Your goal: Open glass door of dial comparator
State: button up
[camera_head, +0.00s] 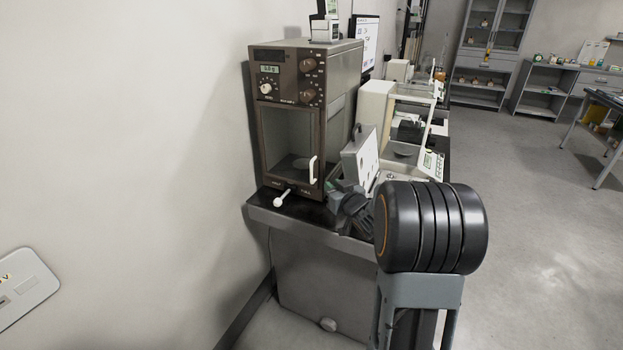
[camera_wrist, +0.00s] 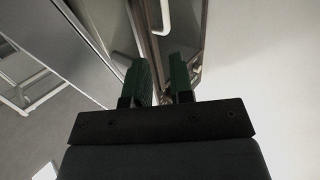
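The dial comparator (camera_head: 332,75) is a tall brown cabinet with dials and a small display on top. Its glass door (camera_head: 285,133) looks shut in the head view. A white handle (camera_head: 313,171) stands on the right side of the door, and it also shows at the top of the wrist view (camera_wrist: 165,14). My gripper (camera_head: 334,190) is just right of and below the handle in the head view. In the wrist view its two green fingers (camera_wrist: 160,76) are apart, with nothing seen held between them. The handle lies beyond the fingertips, apart from them.
A white-tipped knob (camera_head: 279,200) sticks out below the door. A pale tilted panel (camera_head: 361,157) stands close behind my gripper, with white balances (camera_head: 400,140) further back. A wall is to the left. The floor on the right is clear.

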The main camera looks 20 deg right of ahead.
aim_at(312, 181)
jog(key=w, duration=0.4)
jog(key=w+a+f+y, duration=0.1)
jog(key=w, duration=0.4)
jog(key=w+t+y, duration=0.1)
jog(key=w, duration=0.4)
jog(key=shift+a+f+n+p, duration=0.2)
jog(key=shift+f+n+p, duration=0.15)
jog(key=shift+n+p, duration=0.05)
jog(key=shift+c, duration=0.3)
grip_shut()
